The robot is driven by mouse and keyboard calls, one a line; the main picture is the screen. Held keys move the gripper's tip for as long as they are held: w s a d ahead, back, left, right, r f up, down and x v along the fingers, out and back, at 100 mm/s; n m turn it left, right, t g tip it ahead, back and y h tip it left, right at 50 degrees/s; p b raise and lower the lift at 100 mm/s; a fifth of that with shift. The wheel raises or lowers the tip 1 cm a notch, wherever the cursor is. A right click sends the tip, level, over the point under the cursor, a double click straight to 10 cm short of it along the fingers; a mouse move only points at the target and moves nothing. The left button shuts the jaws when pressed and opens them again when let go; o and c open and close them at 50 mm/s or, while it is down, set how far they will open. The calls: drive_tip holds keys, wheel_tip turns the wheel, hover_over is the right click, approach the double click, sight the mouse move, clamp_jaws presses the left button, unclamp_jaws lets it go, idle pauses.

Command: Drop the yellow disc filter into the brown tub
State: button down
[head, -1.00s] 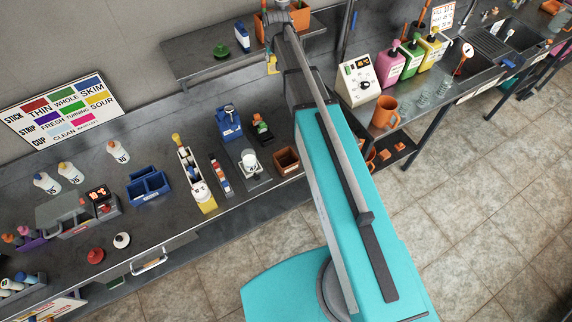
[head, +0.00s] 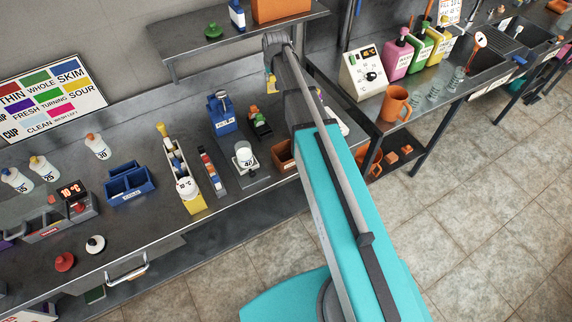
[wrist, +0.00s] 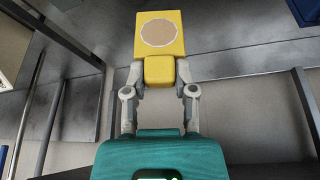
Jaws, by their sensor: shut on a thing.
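My gripper (wrist: 158,72) is shut on the yellow disc filter (wrist: 143,17), a yellow square block with a round tan face, in the wrist view. In the head view only a small yellow part (head: 269,86) shows beside my arm, below the wall shelf; the gripper itself is mostly hidden there. The brown tub (head: 281,152) stands on the steel counter near its front edge, partly hidden by my arm in the head view. The held filter is apart from the tub, farther back towards the wall.
A white cup on a scale (head: 245,158) stands left of the tub. A blue container (head: 222,116) and a small rack (head: 259,122) are behind it. The wall shelf (head: 225,42) overhangs the back, with an orange box (head: 283,9) on it. A white control box (head: 363,72) stands at right.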

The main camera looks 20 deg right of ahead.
sight(273, 81)
drive_tip(key=shift+f+b, duration=1.1)
drive_tip(key=shift+f, duration=0.5)
drive_tip(key=shift+s, duration=0.1)
